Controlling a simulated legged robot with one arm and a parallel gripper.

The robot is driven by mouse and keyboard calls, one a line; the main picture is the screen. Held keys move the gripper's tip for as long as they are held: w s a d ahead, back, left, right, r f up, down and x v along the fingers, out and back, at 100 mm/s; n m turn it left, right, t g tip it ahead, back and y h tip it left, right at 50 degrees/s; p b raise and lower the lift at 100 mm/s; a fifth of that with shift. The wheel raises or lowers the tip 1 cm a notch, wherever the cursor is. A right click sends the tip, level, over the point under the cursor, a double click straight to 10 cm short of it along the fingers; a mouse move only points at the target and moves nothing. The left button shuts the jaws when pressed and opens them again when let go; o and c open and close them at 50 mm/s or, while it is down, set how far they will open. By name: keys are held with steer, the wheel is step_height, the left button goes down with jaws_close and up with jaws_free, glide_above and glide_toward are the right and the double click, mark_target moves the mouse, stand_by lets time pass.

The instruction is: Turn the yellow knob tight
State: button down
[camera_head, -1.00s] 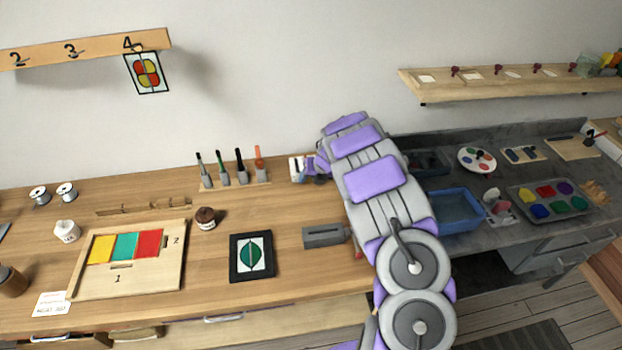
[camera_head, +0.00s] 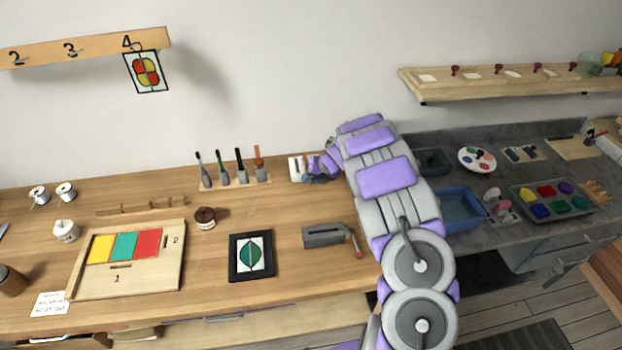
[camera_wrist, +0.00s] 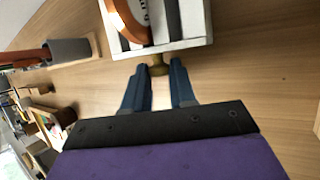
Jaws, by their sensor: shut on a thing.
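The yellow knob (camera_wrist: 158,70) is a small brass-coloured knob on the near side of a white box-like fixture (camera_wrist: 168,47) in the wrist view. My gripper (camera_wrist: 160,66) has its two blue-grey fingers on either side of the knob and is shut on it. In the head view, the white fixture (camera_head: 295,168) stands at the back of the wooden bench, and my gripper (camera_head: 316,171) is at its right side. The knob is hidden there.
A rack of upright tools (camera_head: 233,182) stands left of the fixture. A grey block with a red handle (camera_head: 325,235) lies in front, near my arm. A blue tray (camera_head: 460,211) is on the dark counter at right. Bench surface between them is clear.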

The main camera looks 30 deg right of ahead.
steer(key=shift+s, duration=0.1)
steer(key=c, duration=0.9)
jaws_free()
steer(key=shift+r, duration=0.1)
steer(key=p+v, duration=0.3)
steer(key=v, duration=1.4)
steer(key=shift+d+r+p, duration=0.1)
steer(key=shift+p, duration=0.3)
